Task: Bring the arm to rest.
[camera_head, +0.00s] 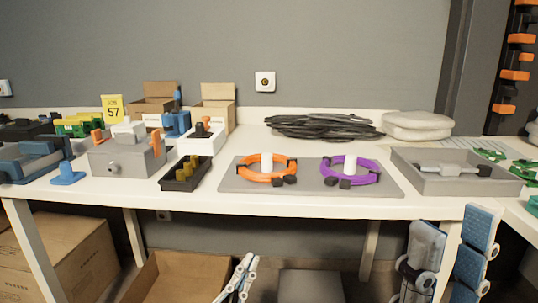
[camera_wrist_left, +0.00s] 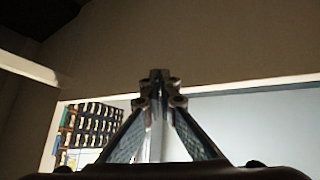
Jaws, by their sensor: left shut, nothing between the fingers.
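My left gripper (camera_head: 246,264) hangs low in front of the table, at the bottom middle of the head view, seen nearly edge-on. In the left wrist view its fingertips (camera_wrist_left: 160,82) meet, with nothing between them. My right gripper (camera_head: 452,230) is at the lower right of the head view. Its blue-padded fingers stand apart with an empty gap, in front of the table's front edge. The rest of both arms is out of view.
The white table (camera_head: 300,203) carries a grey mat (camera_head: 308,178) with an orange ring (camera_head: 245,178) and a purple ring (camera_head: 372,166), a grey tray (camera_head: 425,185), and a grey box (camera_head: 118,160). An open carton (camera_head: 180,278) lies below, near my left gripper.

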